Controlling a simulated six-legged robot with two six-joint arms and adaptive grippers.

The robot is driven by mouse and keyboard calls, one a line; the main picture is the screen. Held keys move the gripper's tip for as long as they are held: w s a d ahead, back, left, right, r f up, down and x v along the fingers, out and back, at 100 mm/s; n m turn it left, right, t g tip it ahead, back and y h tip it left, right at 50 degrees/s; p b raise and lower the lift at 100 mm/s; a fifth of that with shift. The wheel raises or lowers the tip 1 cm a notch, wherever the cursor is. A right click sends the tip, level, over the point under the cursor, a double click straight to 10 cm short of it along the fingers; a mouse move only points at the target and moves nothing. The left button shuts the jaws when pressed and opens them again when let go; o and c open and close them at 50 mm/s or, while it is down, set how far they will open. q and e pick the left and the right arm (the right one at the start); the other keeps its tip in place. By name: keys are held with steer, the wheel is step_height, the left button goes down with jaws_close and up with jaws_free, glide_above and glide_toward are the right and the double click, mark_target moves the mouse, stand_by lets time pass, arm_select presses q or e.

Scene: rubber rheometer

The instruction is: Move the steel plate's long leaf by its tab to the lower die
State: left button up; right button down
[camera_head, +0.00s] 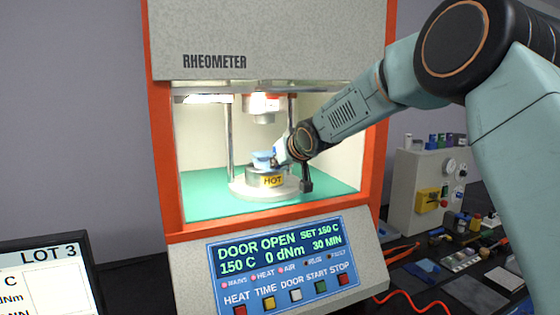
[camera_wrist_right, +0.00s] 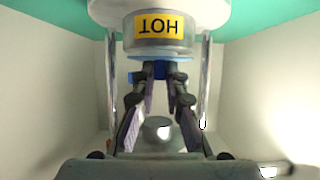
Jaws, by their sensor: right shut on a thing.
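My right gripper (camera_head: 277,158) reaches into the open rheometer chamber, over the lower die (camera_head: 266,174) with its yellow HOT label. It is shut on a small blue piece (camera_head: 262,157), which I take to be the leaf. In the right wrist view the blue piece (camera_wrist_right: 160,69) sits between the fingertips (camera_wrist_right: 160,77), right at the edge of the lower die (camera_wrist_right: 158,45), which appears upside down. The fingers hide part of the piece, and I cannot tell whether it rests on the die. My left gripper is not in view.
The upper die (camera_head: 262,106) hangs above, and a steel post (camera_head: 229,140) stands at the chamber's left. The control panel (camera_head: 287,262) reads DOOR OPEN, 150 C. Small items, including a blue piece (camera_head: 428,265), crowd the right bench. A monitor (camera_head: 48,283) stands front left.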

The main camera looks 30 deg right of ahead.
steer(key=shift+s+d, duration=0.15)
steer(key=c, duration=1.6)
jaws_free()
steer(key=shift+s+r, duration=0.1)
steer(key=shift+o, duration=1.4)
steer(key=shift+w, duration=0.25)
steer(key=shift+s, duration=0.2)
